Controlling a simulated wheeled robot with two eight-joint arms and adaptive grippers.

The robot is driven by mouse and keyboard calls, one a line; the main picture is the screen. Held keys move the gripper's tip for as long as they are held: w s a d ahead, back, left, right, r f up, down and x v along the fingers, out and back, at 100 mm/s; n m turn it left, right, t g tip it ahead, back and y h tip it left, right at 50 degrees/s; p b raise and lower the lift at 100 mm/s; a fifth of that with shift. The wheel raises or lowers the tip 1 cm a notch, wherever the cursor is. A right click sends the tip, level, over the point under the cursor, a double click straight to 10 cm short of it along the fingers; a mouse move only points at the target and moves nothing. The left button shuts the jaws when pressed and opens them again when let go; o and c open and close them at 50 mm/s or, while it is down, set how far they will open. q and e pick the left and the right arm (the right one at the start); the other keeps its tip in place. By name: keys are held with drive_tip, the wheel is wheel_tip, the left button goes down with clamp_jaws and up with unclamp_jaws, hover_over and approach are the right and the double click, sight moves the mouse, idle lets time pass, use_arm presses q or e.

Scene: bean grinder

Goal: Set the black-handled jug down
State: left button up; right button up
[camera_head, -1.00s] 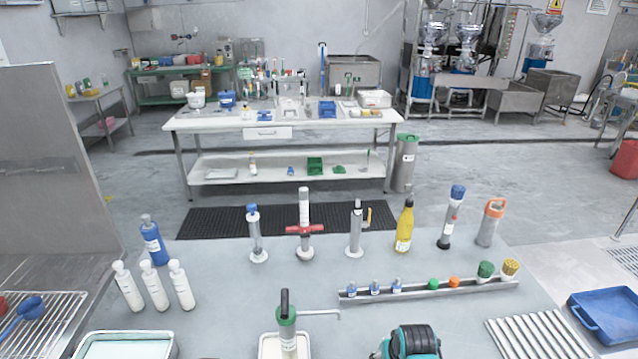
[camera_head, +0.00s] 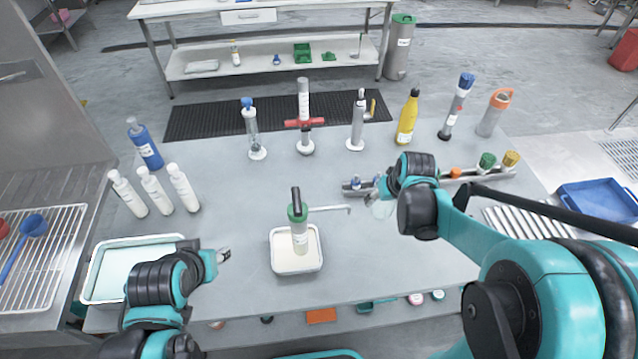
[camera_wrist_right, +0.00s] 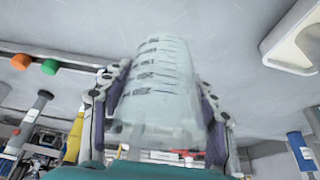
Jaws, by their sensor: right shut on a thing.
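My right gripper (camera_head: 384,194) is over the middle right of the table, beside the metal rail. In the right wrist view it is shut on a clear jug (camera_wrist_right: 155,85) with dark measuring marks, one finger on each side. The jug (camera_head: 382,210) shows only as a small clear patch below the gripper in the head view. I cannot see its black handle, nor tell whether its base touches the table. My left gripper (camera_head: 223,256) is over the front left of the table, next to a white tray; its opening is unclear.
A green-collared pump dispenser (camera_head: 299,226) stands in a small white tray (camera_head: 297,265), left of my right gripper. The rail (camera_head: 455,176) holds small colored items. Bottles and tools line the table's back. Three white bottles (camera_head: 156,190) stand at left. Bare table (camera_head: 375,265) lies in front of my right gripper.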

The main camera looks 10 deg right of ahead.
drive_tip(key=shift+w+a+r+b, duration=0.1)
drive_tip(key=shift+w+a+b, duration=0.35)
drive_tip(key=shift+w, duration=0.4)
drive_tip(key=w+a+f+b, duration=0.1)
drive_tip(key=w+a+f, duration=0.1)
drive_tip(key=w+a+f+b, duration=0.1)
drive_tip(key=w+a+f, duration=0.1)
drive_tip(key=a, duration=0.1)
drive_tip(key=w+a+f+b, duration=0.1)
drive_tip(key=w+a+f, duration=0.1)
drive_tip(key=shift+w+a+f, duration=0.1)
drive_tip(key=shift+w+a, duration=0.15)
drive_tip(key=shift+a, duration=0.1)
drive_tip(key=shift+f+b, duration=1.1)
drive_tip(key=shift+f, duration=0.8)
drive_tip(key=shift+f, duration=0.15)
drive_tip(key=o, duration=1.2)
drive_tip(key=shift+c, duration=0.2)
